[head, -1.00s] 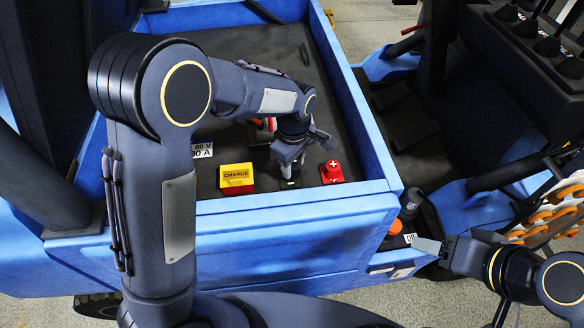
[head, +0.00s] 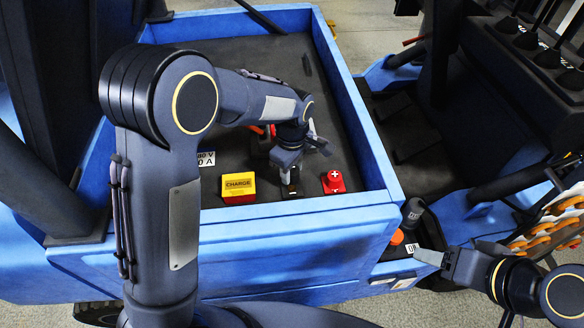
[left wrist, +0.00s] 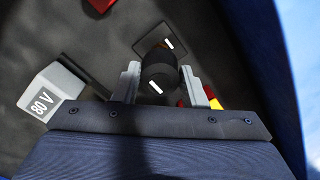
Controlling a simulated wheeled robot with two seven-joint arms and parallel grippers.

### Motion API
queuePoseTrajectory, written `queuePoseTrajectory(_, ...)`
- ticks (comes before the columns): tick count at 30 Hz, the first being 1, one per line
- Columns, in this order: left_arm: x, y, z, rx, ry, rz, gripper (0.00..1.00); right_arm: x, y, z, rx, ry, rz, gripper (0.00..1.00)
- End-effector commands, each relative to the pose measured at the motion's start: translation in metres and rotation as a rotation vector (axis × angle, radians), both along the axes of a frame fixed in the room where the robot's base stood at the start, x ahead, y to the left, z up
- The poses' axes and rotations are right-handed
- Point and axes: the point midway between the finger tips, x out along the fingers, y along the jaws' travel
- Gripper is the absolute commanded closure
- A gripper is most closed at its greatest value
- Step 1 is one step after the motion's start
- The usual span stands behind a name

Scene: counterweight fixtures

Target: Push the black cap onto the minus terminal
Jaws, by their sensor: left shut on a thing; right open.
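My left gripper (head: 289,178) is over the minus terminal in the tray, right of the yellow CHARGE block. In the left wrist view its fingers (left wrist: 163,86) are shut on the sides of the black cap (left wrist: 158,71), a dark round piece with a white bar mark. The minus terminal's dark base (head: 292,191) shows under the gripper; in the left wrist view the base (left wrist: 148,41) is partly behind the cap. I cannot tell whether cap and terminal touch. The red plus terminal cap (head: 333,181) stands to the right. My right gripper (head: 430,257) is open and empty, outside the tray.
The yellow-and-red CHARGE block (head: 238,187) stands left of the terminal. The blue tray wall (head: 300,205) runs close in front. A white 80 V label block (left wrist: 48,92) shows in the left wrist view. An orange button (head: 397,237) sits near the right gripper.

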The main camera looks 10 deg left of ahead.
Motion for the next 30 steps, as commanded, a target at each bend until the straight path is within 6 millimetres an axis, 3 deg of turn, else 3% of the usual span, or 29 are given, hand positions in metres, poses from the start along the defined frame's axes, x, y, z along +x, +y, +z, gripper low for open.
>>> queuePoseTrajectory(11,0.000,0.000,-0.002,0.000,0.000,0.000,0.71,0.000,0.000,-0.001,0.000,0.000,0.000,0.38)
queuePoseTrajectory(30,0.000,0.000,-0.025,0.000,0.001,0.000,0.71,0.000,0.000,-0.017,0.000,0.000,0.000,0.38)
